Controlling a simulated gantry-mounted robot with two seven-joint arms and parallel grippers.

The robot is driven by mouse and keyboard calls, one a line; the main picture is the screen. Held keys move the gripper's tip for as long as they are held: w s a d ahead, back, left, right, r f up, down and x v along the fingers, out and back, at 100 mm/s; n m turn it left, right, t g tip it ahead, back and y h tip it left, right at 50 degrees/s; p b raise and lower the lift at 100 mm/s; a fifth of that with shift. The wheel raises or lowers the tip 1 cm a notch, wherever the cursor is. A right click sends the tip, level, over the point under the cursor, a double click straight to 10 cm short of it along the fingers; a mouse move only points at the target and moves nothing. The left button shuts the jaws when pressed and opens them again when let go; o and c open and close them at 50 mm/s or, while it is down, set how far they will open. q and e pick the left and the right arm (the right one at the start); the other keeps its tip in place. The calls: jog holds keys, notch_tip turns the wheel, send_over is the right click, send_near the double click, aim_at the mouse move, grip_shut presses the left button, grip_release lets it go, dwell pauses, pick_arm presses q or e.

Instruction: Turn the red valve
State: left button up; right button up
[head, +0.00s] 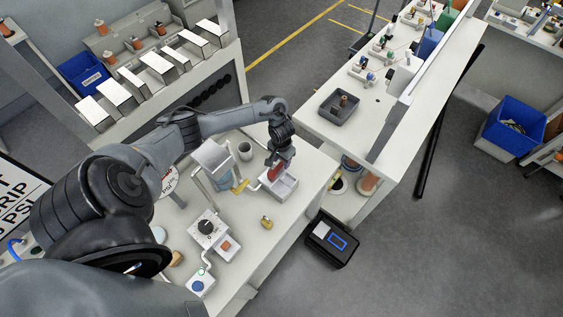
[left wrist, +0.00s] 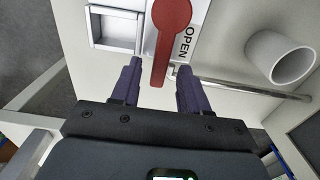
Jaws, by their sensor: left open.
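The red valve (left wrist: 169,38) is a long lever with a round hub at its top in the left wrist view. It lies over a white plate marked OPEN (left wrist: 188,38). In the head view the red valve (head: 275,172) shows just below my left gripper (head: 279,158). In the left wrist view my left gripper (left wrist: 157,75) is open. Its two dark fingers lie on either side of the lever's lower end, with visible gaps. I cannot tell how far above the lever they are. My right gripper is in neither view.
A white open box (head: 291,186) stands beside the valve. A grey cup (head: 245,151) and a white hopper-like bin (head: 211,158) are to the left. A black-dial box (head: 207,228) and a small brass part (head: 266,223) are nearer. A grey tray (head: 326,110) sits on the right-hand bench.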

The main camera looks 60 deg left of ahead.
pick_arm(q)
jog(key=shift+f, duration=0.65)
jog(key=shift+c, duration=0.2)
grip_shut()
